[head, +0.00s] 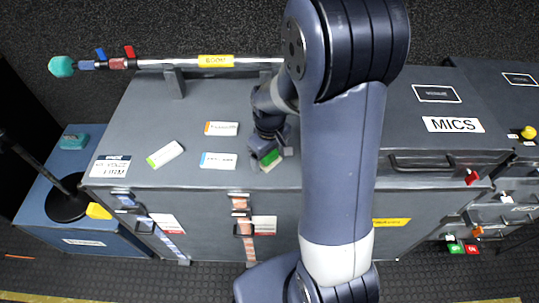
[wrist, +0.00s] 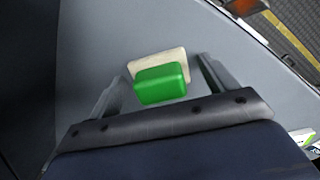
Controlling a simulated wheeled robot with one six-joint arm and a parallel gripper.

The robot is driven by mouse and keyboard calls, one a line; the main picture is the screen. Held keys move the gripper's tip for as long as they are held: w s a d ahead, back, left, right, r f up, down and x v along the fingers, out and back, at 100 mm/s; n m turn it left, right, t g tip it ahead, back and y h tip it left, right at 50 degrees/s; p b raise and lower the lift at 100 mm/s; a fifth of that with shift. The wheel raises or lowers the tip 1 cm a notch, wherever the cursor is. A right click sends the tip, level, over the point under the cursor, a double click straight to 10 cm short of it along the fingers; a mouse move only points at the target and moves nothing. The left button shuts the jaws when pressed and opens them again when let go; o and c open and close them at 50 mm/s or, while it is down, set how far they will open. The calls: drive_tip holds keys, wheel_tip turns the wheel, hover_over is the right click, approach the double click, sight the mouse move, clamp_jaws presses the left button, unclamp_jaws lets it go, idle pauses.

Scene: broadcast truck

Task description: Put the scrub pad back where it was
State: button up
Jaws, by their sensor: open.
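The scrub pad (head: 268,159) looks like a small green block with a cream piece at its edge, on or just over the grey case top near its front edge. In the wrist view the green block (wrist: 161,84) shows between my two fingers, with the cream piece (wrist: 164,60) behind it. My gripper (head: 267,150) is open, pointing down at the pad, with a finger on either side and gaps showing. I cannot tell whether the pad touches the case top. My own arm hides part of the case to the right.
Several labelled cards, one a white card (head: 219,161), lie left of the gripper on the grey case (head: 145,115). A boom pole (head: 180,63) runs along the back. A teal block (head: 73,141) sits on a blue case (head: 50,185) at left, by a black round base (head: 68,203).

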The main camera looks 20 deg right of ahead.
wheel_tip(320, 180, up, 12)
drive_tip(key=p, duration=0.1)
drive_tip(key=shift+r+p, duration=0.2)
drive_tip(key=shift+p, duration=0.15)
